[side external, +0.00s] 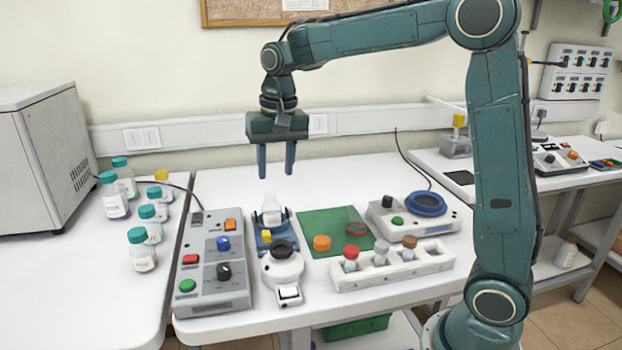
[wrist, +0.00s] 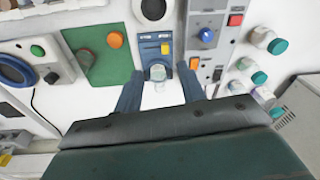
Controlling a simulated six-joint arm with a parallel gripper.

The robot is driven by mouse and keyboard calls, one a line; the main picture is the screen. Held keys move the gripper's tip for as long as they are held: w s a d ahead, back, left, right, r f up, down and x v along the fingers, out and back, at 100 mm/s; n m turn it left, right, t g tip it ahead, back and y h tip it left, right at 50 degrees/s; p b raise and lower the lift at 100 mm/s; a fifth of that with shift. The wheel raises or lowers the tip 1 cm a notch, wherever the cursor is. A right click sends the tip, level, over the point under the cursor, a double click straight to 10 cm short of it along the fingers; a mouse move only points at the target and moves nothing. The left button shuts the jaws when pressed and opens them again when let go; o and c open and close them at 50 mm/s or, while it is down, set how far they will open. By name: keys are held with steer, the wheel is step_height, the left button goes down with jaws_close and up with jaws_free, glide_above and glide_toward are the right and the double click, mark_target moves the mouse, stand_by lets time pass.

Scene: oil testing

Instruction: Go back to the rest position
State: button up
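My gripper (side external: 277,160) is open and empty, its two blue fingers pointing down above the table. It also shows in the wrist view (wrist: 159,88), with the fingers apart. Below it, a clear bottle (side external: 271,208) without a cap stands in a blue holder (side external: 278,232). The bottle also shows between the fingertips in the wrist view (wrist: 158,73), at a lower level. My fingers are apart from it.
A grey control box (side external: 213,275) with buttons stands left of the holder. A green mat (side external: 325,222) with an orange cap (side external: 321,243) and a white rack (side external: 392,268) lie to the right. Teal-capped bottles (side external: 142,250) stand on the left table. The air around my gripper is clear.

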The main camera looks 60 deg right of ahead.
steer(key=s+a+n+t, duration=0.1)
steer(key=s+n+t, duration=0.1)
steer(key=s, duration=1)
steer(key=s+a+n+t, duration=0.2)
steer(key=s+n, duration=0.3)
steer(key=s, duration=0.7)
steer(key=shift+s+a+f, duration=0.2)
steer(key=shift+s, duration=0.15)
